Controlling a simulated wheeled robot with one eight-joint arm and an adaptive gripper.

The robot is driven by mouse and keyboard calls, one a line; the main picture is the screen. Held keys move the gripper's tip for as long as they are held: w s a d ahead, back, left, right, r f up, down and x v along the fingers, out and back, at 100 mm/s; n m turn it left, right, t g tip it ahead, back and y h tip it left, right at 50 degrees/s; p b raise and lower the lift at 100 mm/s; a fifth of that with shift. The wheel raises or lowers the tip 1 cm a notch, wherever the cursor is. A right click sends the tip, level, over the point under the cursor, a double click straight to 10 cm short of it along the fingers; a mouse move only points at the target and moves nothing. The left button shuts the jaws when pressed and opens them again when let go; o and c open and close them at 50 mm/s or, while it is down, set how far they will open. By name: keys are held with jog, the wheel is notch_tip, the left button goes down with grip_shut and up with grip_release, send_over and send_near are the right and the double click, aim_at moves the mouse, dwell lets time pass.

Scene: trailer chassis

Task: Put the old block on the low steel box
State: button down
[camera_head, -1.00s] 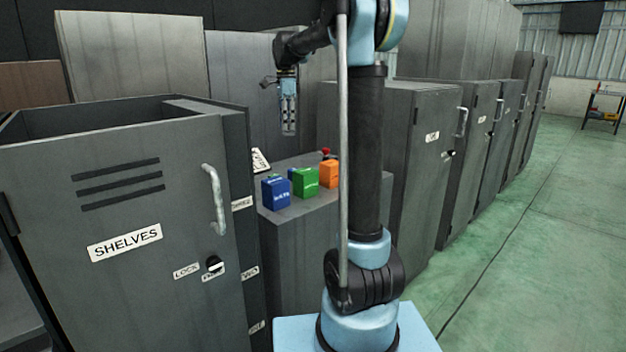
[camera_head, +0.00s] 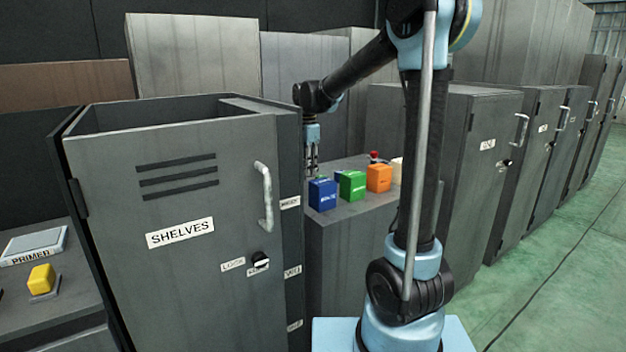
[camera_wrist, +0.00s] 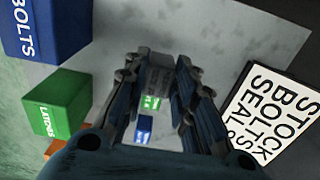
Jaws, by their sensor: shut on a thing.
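My gripper (camera_head: 312,160) points down just behind the blue BOLTS box, close to the top of a low grey steel box (camera_head: 345,260). In the wrist view my gripper (camera_wrist: 158,88) is shut on a small grey thing, which I take for the old block (camera_wrist: 158,78). The fingers hide much of it. Small green and blue labelled patches show between the fingers; I cannot tell whether they belong to it. The low box's pale top (camera_wrist: 215,45) lies below the fingers. I cannot tell whether the held thing touches it.
Blue (camera_head: 322,194), green (camera_head: 352,185) and orange (camera_head: 379,178) boxes stand along the low box's top. A STOCK BOLTS SEALS card (camera_wrist: 268,115) lies beside the fingers. A tall SHELVES cabinet (camera_head: 190,260) stands left. A yellow block (camera_head: 41,279) is at far left.

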jog(key=shift+f, duration=2.1)
jog(key=shift+f, duration=0.1)
jog(key=c, duration=1.3)
grip_release()
